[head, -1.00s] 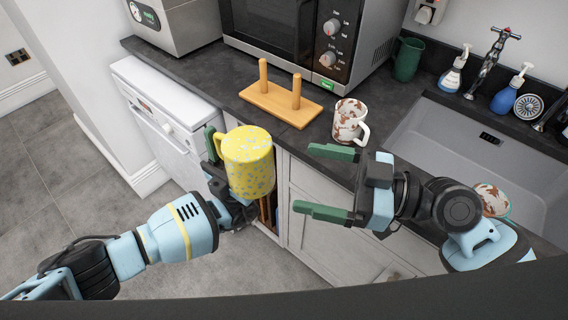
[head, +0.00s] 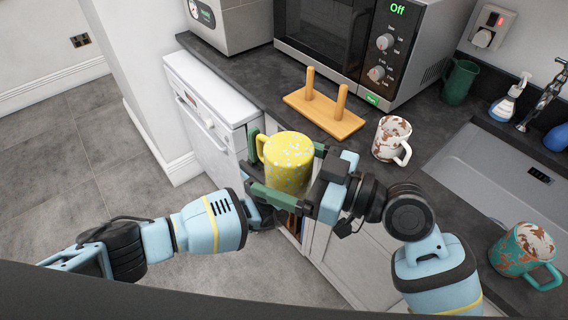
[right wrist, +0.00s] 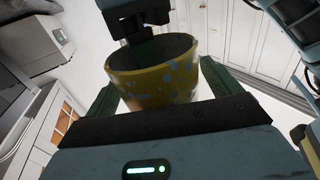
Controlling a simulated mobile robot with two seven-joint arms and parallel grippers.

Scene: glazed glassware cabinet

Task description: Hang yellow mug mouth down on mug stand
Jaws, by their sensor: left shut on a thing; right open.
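The yellow mug (head: 290,160) with pale speckles is in the air in front of the counter, its closed base up and mouth down. My left gripper (head: 257,150) is shut on it at the handle side. My right gripper (head: 286,178) is open, its green fingers on either side of the mug body; whether they touch it is unclear. In the right wrist view the mug (right wrist: 155,88) shows its open rim between those fingers. The wooden mug stand (head: 322,116), with two upright pegs, stands on the counter behind the mug. Both pegs are bare.
A brown-and-white mug (head: 391,138) stands right of the stand. A teal-and-brown mug (head: 523,254) is at the lower right beside the sink (head: 480,160). The microwave (head: 365,45) is behind the stand, with a dark green mug (head: 458,82) to its right. A white appliance (head: 205,115) is at left.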

